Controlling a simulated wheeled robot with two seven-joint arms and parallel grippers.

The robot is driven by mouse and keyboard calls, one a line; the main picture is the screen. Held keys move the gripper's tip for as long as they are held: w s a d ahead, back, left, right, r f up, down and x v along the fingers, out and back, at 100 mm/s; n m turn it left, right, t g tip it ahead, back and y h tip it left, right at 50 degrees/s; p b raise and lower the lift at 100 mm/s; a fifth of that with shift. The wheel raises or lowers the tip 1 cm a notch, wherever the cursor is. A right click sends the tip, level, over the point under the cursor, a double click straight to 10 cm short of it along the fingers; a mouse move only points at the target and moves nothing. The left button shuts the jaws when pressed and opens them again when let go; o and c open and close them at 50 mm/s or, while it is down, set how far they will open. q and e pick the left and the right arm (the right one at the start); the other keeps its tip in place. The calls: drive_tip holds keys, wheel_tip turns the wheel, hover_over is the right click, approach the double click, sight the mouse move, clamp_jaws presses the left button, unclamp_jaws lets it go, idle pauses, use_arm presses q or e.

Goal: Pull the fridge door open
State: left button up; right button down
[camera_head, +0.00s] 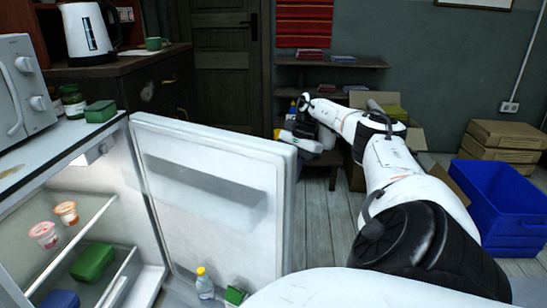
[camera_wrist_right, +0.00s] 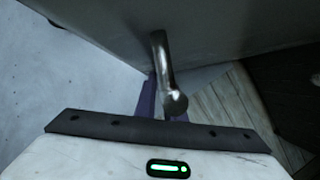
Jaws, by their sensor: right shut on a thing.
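The white fridge (camera_head: 120,215) stands at the left with its door (camera_head: 215,190) swung wide open, its inner face and shelves showing. My right arm reaches from the lower right around the door's free edge. My right gripper (camera_head: 298,138) is at the door's outer side, partly hidden behind the edge. In the right wrist view the metal handle (camera_wrist_right: 166,75) runs down between the fingers of my right gripper (camera_wrist_right: 160,100), which is shut on it. The outer door face (camera_wrist_right: 130,25) lies just beyond. My left gripper is not in view.
A microwave (camera_head: 25,92) and a green box (camera_head: 100,111) sit on the fridge top. Inside are cups and a green container (camera_head: 92,262); a bottle (camera_head: 204,283) is in the door rack. A blue crate (camera_head: 510,210) and cardboard boxes (camera_head: 500,135) stand right. Wooden floor shows between door and arm.

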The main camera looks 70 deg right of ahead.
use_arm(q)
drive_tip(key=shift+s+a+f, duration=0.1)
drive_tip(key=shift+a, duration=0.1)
use_arm(e)
drive_tip(key=shift+d, duration=0.45)
drive_tip(key=c, duration=1.8)
unclamp_jaws()
drive_tip(key=shift+c, duration=0.2)
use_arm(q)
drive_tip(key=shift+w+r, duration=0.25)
